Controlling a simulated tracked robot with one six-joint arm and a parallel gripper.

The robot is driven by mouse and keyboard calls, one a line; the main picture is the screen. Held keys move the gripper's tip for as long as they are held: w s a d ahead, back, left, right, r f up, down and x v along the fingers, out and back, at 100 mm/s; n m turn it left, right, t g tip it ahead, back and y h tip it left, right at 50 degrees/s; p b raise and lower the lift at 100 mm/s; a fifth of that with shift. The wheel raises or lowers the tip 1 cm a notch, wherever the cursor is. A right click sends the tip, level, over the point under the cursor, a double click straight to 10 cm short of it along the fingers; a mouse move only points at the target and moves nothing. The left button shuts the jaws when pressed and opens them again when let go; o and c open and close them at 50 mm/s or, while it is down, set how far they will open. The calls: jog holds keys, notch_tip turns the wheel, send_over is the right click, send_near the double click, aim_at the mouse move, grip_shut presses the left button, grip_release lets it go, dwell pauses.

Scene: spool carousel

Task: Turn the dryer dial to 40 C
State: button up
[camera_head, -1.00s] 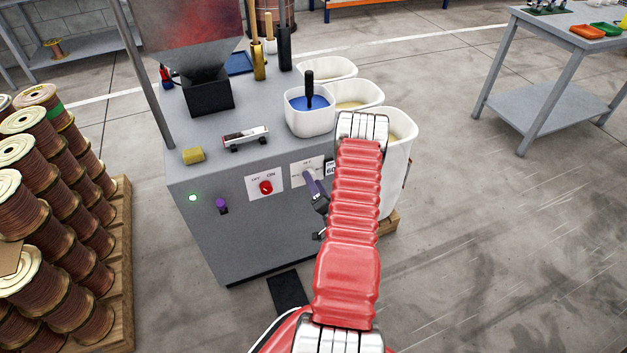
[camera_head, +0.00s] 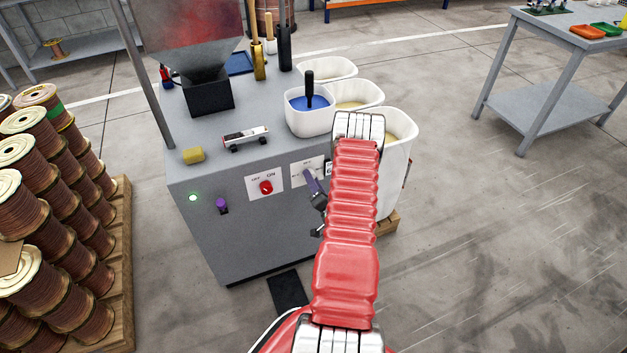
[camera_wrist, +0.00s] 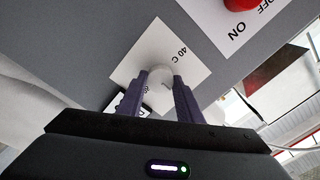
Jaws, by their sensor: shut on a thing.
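The dryer dial is a pale round knob (camera_wrist: 159,78) on a white label plate (camera_wrist: 126,72) marked "40 C" in the wrist view. My gripper (camera_wrist: 162,80) has its two purple fingers on either side of the knob and is shut on it. In the head view the dial's plate (camera_head: 299,176) is on the front of the grey cabinet (camera_head: 240,228), right of the red switch. My gripper (camera_head: 310,177) reaches it from the right there, and my arm hides part of the plate. Where the dial points cannot be told.
A red OFF/ON switch (camera_head: 266,187), a purple knob (camera_head: 222,206) and a green lamp (camera_head: 193,198) sit on the same panel. White bins (camera_head: 398,158) stand at the cabinet's right. Spools on a pallet (camera_head: 122,270) stand left.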

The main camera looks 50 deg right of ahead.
jog(key=shift+s+d+f, duration=0.1)
jog(key=shift+d, duration=0.25)
jog(key=shift+c, duration=0.4)
jog(key=shift+a, duration=0.25)
jog(key=shift+f, duration=0.1)
jog(key=shift+a+n, duration=0.1)
jog(key=shift+n, duration=8.9)
